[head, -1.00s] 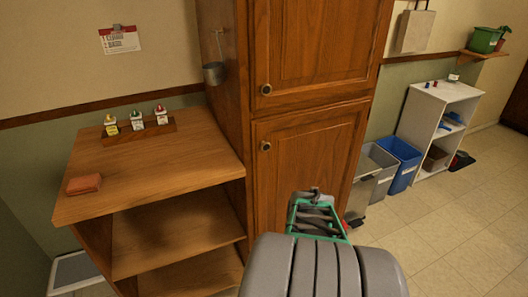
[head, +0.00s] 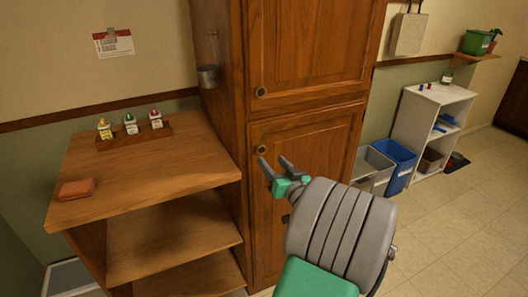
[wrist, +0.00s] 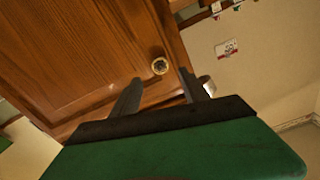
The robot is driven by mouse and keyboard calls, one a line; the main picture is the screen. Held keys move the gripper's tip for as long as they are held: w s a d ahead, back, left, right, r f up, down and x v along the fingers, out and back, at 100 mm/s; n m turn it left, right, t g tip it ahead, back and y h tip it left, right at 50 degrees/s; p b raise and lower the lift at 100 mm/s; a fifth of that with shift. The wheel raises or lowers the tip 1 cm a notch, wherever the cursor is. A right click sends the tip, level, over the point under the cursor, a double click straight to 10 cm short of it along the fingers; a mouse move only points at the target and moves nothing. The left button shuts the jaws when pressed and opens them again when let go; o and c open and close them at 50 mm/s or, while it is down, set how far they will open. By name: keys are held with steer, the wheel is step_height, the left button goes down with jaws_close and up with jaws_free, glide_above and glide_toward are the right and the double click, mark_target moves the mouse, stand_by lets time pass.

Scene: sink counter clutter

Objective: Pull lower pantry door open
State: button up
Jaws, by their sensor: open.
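The lower pantry door (head: 318,175) is wooden and stands shut in its cabinet. Its small round knob (head: 262,150) sits near the door's upper left corner. My gripper (head: 275,161) is open and empty, with its fingertips just below and right of the knob in the head view. In the wrist view, which is turned nearly upside down, the knob (wrist: 160,66) appears between the two fingers (wrist: 160,77), a little beyond their tips. I see no contact, and the exact gap is hard to tell. My arm hides the door's lower right part.
The upper pantry door (head: 310,50) with its own knob is shut above. A wooden shelf unit (head: 190,175) stands at left, bearing several bottles and a reddish block. A metal cup (head: 208,76) hangs on the cabinet side.

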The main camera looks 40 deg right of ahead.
mark_target(262, 150)
steer(key=p+x, duration=0.1)
steer(key=x, duration=0.6)
steer(key=shift+w+f+p, duration=0.1)
steer(key=shift+w+p, duration=0.1)
steer(key=shift+p, duration=0.1)
steer(key=shift+c, duration=0.5)
jaws_close()
stand_by(0.4)
